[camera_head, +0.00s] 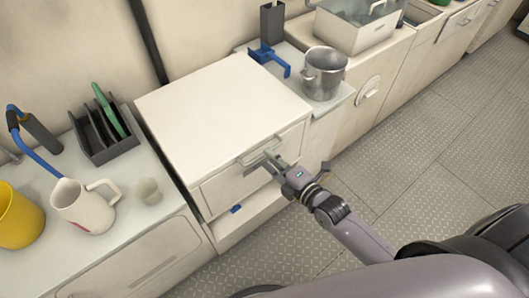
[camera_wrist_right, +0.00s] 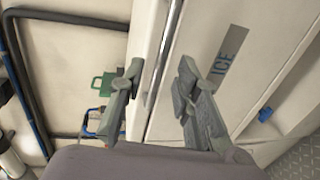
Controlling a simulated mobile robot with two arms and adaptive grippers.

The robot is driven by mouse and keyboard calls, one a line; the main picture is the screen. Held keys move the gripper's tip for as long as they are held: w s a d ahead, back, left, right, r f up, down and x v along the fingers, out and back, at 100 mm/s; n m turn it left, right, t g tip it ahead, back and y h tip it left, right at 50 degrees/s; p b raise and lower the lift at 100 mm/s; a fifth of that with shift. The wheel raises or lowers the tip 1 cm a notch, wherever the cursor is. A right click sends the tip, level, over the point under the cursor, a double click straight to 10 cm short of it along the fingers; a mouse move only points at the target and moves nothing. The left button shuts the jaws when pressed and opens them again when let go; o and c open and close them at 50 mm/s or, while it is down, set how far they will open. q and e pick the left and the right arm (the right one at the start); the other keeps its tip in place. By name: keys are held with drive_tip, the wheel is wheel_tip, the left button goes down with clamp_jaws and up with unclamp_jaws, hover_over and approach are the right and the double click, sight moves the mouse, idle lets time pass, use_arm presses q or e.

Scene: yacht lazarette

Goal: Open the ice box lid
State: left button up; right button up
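The ice box has a wide cream lid (camera_head: 222,105), which lies flat and looks shut. A bar handle (camera_head: 262,148) runs along the lid's front edge; in the right wrist view the metal handle (camera_wrist_right: 163,50) stands between my fingers. The box front bears the label "ICE" (camera_wrist_right: 228,55). My right gripper (camera_head: 268,162) is at the front of the box by the handle. In the wrist view its fingers (camera_wrist_right: 160,72) are spread on either side of the bar, with gaps showing. My left gripper is not in view.
Left of the box, the counter holds a dark rack (camera_head: 100,135), a white jug (camera_head: 82,208), a small cup (camera_head: 148,191) and a yellow container (camera_head: 18,215). The plated floor (camera_head: 430,160) is clear.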

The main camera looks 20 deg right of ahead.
drive_tip(key=shift+x, duration=1.95)
drive_tip(key=shift+c, duration=0.3)
clamp_jaws()
